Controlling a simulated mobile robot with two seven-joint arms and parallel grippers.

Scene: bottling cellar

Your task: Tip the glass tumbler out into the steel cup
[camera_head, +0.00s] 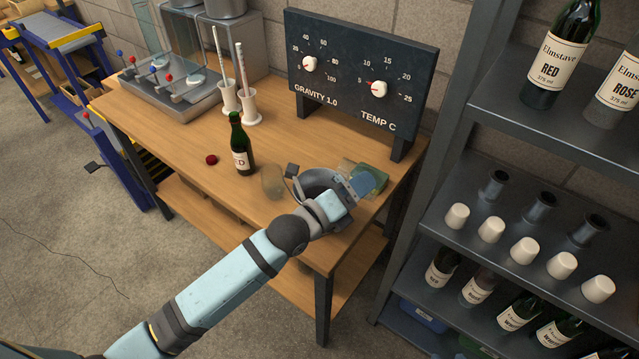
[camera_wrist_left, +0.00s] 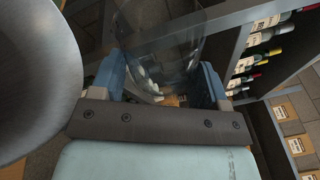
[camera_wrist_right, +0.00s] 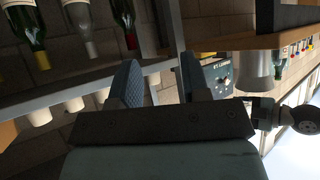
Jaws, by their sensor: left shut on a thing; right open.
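My left gripper (camera_head: 352,188) is over the right end of the wooden table. In the left wrist view its fingers (camera_wrist_left: 161,80) are shut on the clear glass tumbler (camera_wrist_left: 165,45). Any contents of the tumbler are hard to make out. The grey steel cup (camera_head: 318,180) is just left of the gripper, partly hidden by my wrist. A large rounded grey metal surface, apparently the cup (camera_wrist_left: 38,75), fills the left of the left wrist view, close beside the tumbler. My right gripper (camera_wrist_right: 158,80) is open and empty, outside the head view.
A green bottle (camera_head: 241,150), a dark red cap (camera_head: 211,160) and a translucent rounded shape (camera_head: 272,182) are on the table (camera_head: 175,150). A green box (camera_head: 374,176) is behind the gripper. A gauge board (camera_head: 350,75) stands behind. A shelf rack (camera_head: 455,235) with bottles is right.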

